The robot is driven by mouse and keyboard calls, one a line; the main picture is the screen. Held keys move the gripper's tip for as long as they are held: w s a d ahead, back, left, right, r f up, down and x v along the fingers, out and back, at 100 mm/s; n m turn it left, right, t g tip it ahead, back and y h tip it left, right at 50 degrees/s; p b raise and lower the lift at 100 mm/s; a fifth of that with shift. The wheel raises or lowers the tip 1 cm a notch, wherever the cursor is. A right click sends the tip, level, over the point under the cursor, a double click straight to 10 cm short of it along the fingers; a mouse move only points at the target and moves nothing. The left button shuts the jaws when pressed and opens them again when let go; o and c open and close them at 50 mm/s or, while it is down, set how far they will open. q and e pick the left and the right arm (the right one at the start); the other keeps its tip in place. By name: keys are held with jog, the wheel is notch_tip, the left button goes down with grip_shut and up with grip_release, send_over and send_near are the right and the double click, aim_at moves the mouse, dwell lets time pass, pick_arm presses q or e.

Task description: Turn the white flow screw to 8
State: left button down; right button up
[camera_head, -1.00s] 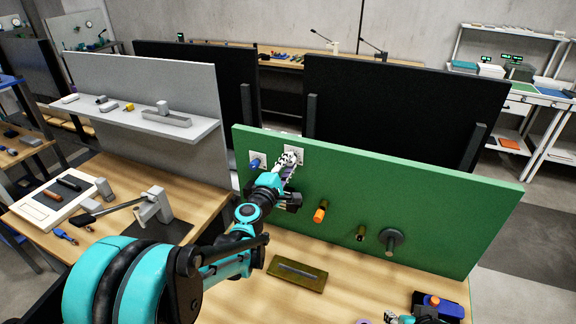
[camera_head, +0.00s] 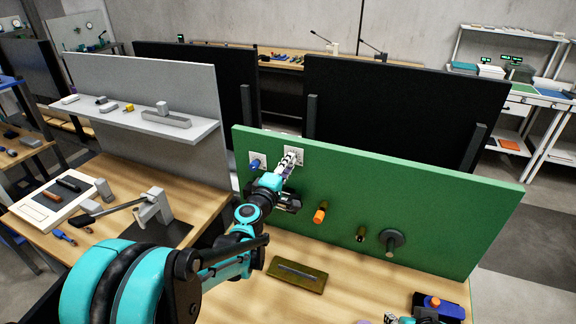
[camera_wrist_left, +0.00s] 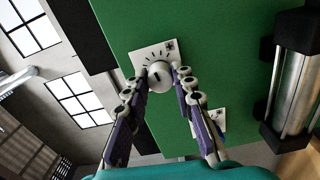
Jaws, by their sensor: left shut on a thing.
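The white flow screw (camera_wrist_left: 160,77) is a round white knob with a dark mark on its face. It sits on a white plate (camera_wrist_left: 143,54) with dark tick marks around the knob; the numbers are too small to read. In the head view the plate (camera_head: 298,150) is at the upper left of the green panel, and my gripper mostly hides the knob. My left gripper (camera_head: 289,160) is shut on the screw, one finger on each side, as the wrist view also shows (camera_wrist_left: 162,82). Part of my right gripper (camera_head: 391,319) shows at the bottom edge, its jaws unclear.
A blue knob (camera_head: 255,164) on its own white plate is close to the left of the screw. A shallow tray (camera_head: 297,284) lies below.

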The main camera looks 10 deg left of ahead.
pick_arm(q)
jog(key=c, duration=1.3)
grip_release()
jog(key=shift+o, duration=0.2)
jog(key=s+a, duration=0.2)
jog(key=s, duration=0.9)
jog(key=shift+s+a, duration=0.15)
jog(key=shift+s, duration=0.25)
